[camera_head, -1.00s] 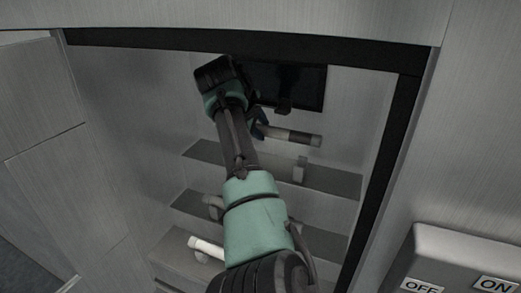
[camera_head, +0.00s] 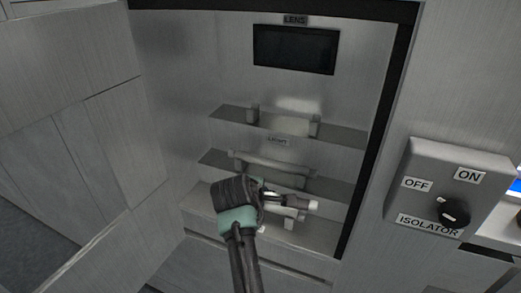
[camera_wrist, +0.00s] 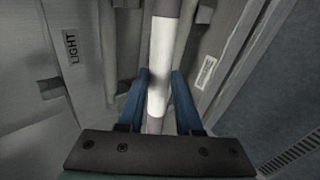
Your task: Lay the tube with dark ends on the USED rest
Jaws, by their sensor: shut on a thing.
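My gripper (camera_wrist: 158,95) is shut on the tube with dark ends (camera_wrist: 160,60). In the wrist view the tube runs lengthwise between the blue fingers, with a white middle and grey-dark sections above and below. In the head view the tube's dark section and pale tip (camera_head: 312,206) stick out to the right of my gripper, in front of the lowest shelf. A pale rest bracket (camera_head: 290,224) shows just below it; whether they touch I cannot tell. No USED label is readable; a small label (camera_wrist: 205,72) in the wrist view is too blurred to read.
The middle shelf, below a LIGHT label (camera_head: 277,141), carries a grey bar-like thing (camera_head: 272,166) lying across it. The top shelf (camera_head: 285,126) has two upright brackets and nothing across them. A dark panel (camera_head: 295,50) is above. An isolator box (camera_head: 445,185) is at the right.

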